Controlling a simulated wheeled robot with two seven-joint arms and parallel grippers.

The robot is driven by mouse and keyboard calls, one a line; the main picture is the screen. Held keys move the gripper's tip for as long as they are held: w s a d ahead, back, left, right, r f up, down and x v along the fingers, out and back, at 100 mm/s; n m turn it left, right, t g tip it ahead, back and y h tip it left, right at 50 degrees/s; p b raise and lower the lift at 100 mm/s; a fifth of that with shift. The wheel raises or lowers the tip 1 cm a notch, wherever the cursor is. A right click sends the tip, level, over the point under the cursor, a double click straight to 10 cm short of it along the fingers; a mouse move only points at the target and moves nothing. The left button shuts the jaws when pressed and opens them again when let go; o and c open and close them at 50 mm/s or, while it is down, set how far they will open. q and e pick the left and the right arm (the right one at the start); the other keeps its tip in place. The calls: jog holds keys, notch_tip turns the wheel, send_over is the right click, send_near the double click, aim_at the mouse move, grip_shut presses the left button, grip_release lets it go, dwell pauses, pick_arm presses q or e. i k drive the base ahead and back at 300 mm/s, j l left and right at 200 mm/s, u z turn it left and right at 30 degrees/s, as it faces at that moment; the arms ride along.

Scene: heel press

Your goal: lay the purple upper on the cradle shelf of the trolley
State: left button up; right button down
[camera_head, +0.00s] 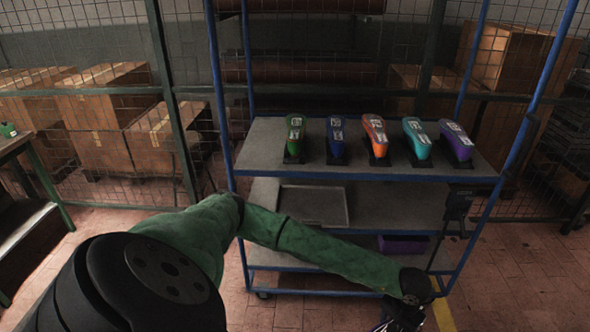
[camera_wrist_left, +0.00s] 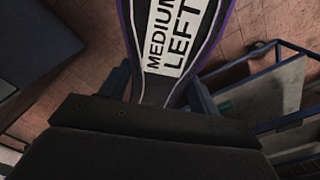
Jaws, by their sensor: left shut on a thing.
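My left gripper (camera_head: 398,322) is low at the bottom edge of the head view, in front of the trolley's lower right part and partly cut off. In the left wrist view, its fingers (camera_wrist_left: 160,98) are shut on a purple-edged dark upper (camera_wrist_left: 184,72) with a white "MEDIUM LEFT" label. The upper's far end is outside that view. The blue-framed trolley (camera_head: 222,100) has a grey top shelf (camera_head: 262,140). Several coloured uppers stand there in a row on black cradles, with another purple upper (camera_head: 457,140) at the right end. My right gripper is not seen.
The middle shelf holds a flat grey tray (camera_head: 314,206) on its left. A purple box (camera_head: 403,244) sits on the bottom shelf. A black device (camera_head: 458,205) is at the trolley's right post. Cardboard boxes (camera_head: 110,115) stand behind mesh. A green-legged table (camera_head: 45,180) is at left.

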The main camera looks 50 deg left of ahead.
aim_at(264, 142)
jog(key=i+j+u, duration=0.1)
jog(key=i+u, duration=0.15)
jog(key=u, duration=0.15)
jog(key=i+u, duration=0.5)
jog(key=u, duration=0.25)
